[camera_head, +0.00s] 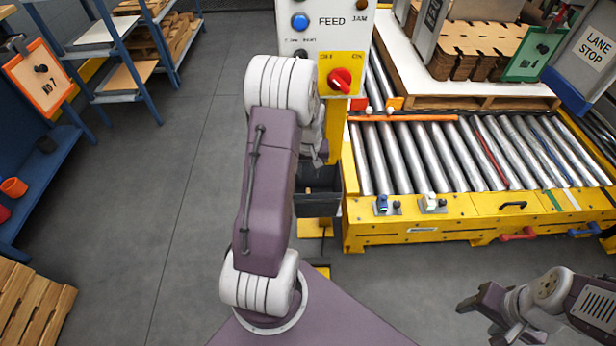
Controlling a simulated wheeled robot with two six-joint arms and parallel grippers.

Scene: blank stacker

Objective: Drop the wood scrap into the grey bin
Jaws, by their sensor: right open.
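I cannot make out the wood scrap in the head view. A dark grey bin (318,204) stands low beside the yellow post, at the left end of the roller conveyor. My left arm partly covers it. My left gripper (321,153) is mostly hidden behind my own arm, in front of the yellow post and above the bin. I cannot see its fingers or whether it holds anything. My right gripper (478,311) is open and empty at the lower right, over the grey floor, in front of the conveyor.
The roller conveyor (420,220) with its yellow frame fills the right side. A control panel (331,48) with a red switch rises behind my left arm. Blue shelves (113,60) and a wooden pallet (30,305) stand on the left. The floor between is clear.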

